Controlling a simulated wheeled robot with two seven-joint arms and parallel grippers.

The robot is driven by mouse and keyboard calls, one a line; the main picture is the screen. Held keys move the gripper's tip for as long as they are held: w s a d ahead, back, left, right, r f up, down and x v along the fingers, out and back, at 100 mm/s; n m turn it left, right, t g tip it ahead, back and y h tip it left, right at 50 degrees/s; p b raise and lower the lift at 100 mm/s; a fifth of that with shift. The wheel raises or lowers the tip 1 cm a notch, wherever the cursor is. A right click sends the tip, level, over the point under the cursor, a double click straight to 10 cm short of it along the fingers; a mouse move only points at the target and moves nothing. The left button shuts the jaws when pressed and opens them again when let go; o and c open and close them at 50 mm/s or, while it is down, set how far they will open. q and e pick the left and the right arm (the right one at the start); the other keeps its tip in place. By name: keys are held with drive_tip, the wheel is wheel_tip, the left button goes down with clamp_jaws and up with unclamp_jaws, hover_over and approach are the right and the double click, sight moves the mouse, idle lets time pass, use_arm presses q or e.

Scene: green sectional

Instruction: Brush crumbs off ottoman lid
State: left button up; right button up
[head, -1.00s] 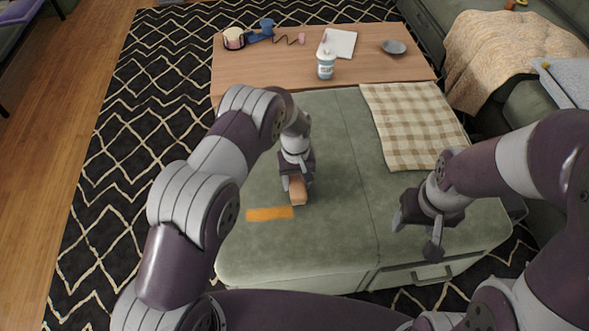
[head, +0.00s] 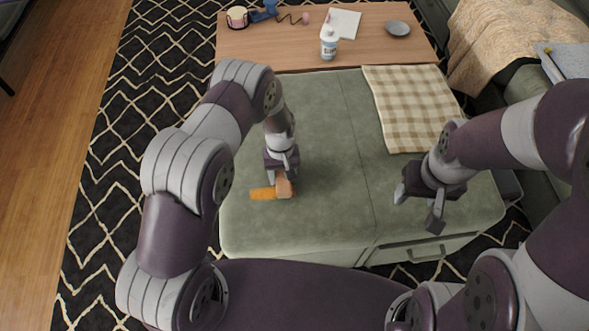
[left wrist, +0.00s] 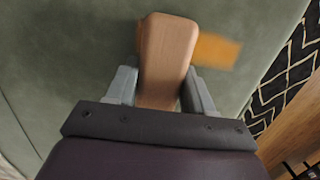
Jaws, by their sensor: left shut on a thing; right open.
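The green ottoman lid (head: 330,215) fills the middle of the head view. An orange patch (head: 262,193), seemingly the crumbs, lies on its left part; single crumbs cannot be made out. My left gripper (head: 281,175) is shut on a wooden-backed brush (head: 284,187), low over the lid at the patch's right end. In the left wrist view the brush (left wrist: 167,55) sits between the fingers, and the blurred orange patch (left wrist: 217,50) shows beside it. Whether the brush touches the lid is hidden. My right gripper (head: 418,207) is open and empty above the lid's right side.
A checked cloth (head: 412,108) lies on the lid's far right part. Behind stands a wooden table (head: 285,50) with a white bottle (head: 328,43), a grey bowl (head: 397,28) and paper (head: 343,22). A green sofa is at right. The lid's middle is bare.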

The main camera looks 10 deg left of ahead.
use_arm(q)
drive_tip(key=shift+s+a, duration=0.15)
drive_tip(key=shift+a, duration=0.4)
drive_tip(key=a, duration=0.1)
drive_tip(key=s+a+p, duration=0.1)
drive_tip(key=a, duration=0.3)
drive_tip(key=shift+s, duration=0.3)
drive_tip(key=shift+s+a+f, duration=0.15)
drive_tip(key=shift+a, duration=0.15)
drive_tip(key=shift+a+p, duration=0.1)
drive_tip(key=shift+p, duration=0.2)
drive_tip(key=shift+s+a+p, duration=0.15)
drive_tip(key=shift+s+a, duration=0.15)
drive_tip(key=shift+a, duration=0.4)
drive_tip(key=shift+s+a+p, duration=0.15)
drive_tip(key=shift+s+a, duration=0.1)
drive_tip(key=shift+a, duration=0.45)
drive_tip(key=shift+s+a+p, duration=0.15)
drive_tip(key=shift+s+a, duration=0.15)
drive_tip(key=shift+a, duration=0.4)
drive_tip(key=shift+w+d+b, duration=0.1)
drive_tip(key=shift+w+d, duration=0.2)
drive_tip(key=shift+d, duration=0.65)
drive_tip(key=shift+w+d+b, duration=0.1)
drive_tip(key=shift+w+d, duration=0.2)
drive_tip(key=shift+d, duration=0.7)
drive_tip(key=shift+w+d+b, duration=0.1)
drive_tip(key=shift+w+d, duration=0.2)
drive_tip(key=shift+d, duration=0.65)
